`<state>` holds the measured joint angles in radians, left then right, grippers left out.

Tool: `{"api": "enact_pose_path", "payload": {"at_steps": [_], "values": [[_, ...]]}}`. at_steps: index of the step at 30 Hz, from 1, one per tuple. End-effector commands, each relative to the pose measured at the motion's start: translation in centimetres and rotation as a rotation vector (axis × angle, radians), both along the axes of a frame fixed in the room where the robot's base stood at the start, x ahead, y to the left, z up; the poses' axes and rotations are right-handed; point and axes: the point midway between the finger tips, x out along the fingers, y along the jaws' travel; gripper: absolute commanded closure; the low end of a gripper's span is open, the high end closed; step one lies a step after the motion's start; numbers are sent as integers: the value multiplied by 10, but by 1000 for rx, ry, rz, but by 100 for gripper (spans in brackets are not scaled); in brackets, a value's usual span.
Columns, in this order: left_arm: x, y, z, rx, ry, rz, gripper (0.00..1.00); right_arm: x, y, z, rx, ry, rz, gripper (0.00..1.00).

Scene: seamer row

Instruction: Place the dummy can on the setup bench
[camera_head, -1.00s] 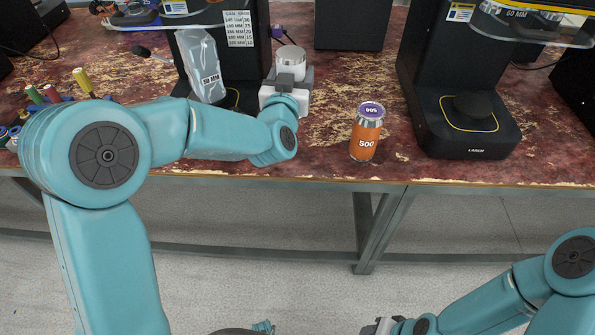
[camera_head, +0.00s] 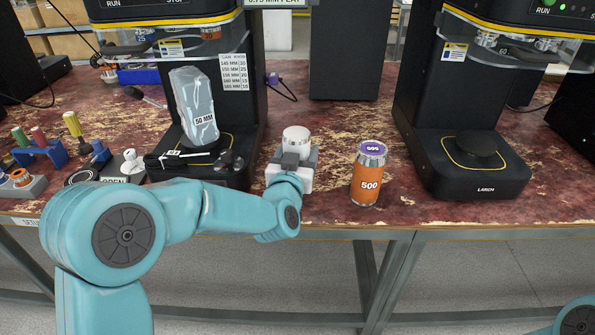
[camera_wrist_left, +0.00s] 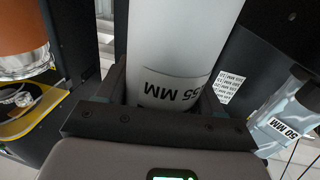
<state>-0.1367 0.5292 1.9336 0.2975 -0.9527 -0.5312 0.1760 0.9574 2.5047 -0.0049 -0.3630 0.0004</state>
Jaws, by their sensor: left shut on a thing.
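The dummy can (camera_head: 296,137) is a pale cylinder with a white top, and its "55 MM" label shows upside down in the left wrist view (camera_wrist_left: 180,50). My left gripper (camera_head: 293,158) is shut on it, with one finger on each side in the wrist view. The can is upright or nearly so, over the bench (camera_head: 330,120), which has a worn red-brown top. I cannot tell whether the can's base touches the bench, as the gripper hides it. A sign partly reading "SETU" is on the bench's front edge at left. My right gripper is out of view.
An orange "500" can (camera_head: 367,180) stands close to the right of my left gripper. A grey wrapped "50 MM" piece (camera_head: 196,110) stands at the left black machine. Another black machine (camera_head: 470,165) stands at right. Spools (camera_head: 73,125) and small tools crowd the left.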

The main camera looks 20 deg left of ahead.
Motion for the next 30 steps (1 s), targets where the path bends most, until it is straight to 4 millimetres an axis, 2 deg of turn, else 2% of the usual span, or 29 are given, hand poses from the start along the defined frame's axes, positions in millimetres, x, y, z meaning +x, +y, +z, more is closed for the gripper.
{"api": "enact_pose_path", "payload": {"at_steps": [7,19,20,21,22,30], "values": [[0,1,-39,1,2,0,71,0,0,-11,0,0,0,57],[0,1,-45,0,-1,0,71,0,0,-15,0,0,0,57],[-1,1,-43,0,1,0,24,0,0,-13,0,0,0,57],[0,1,-43,0,1,0,11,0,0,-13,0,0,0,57],[0,1,-43,0,1,0,8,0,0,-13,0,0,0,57],[-1,1,-42,0,1,0,8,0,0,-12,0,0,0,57]]}}
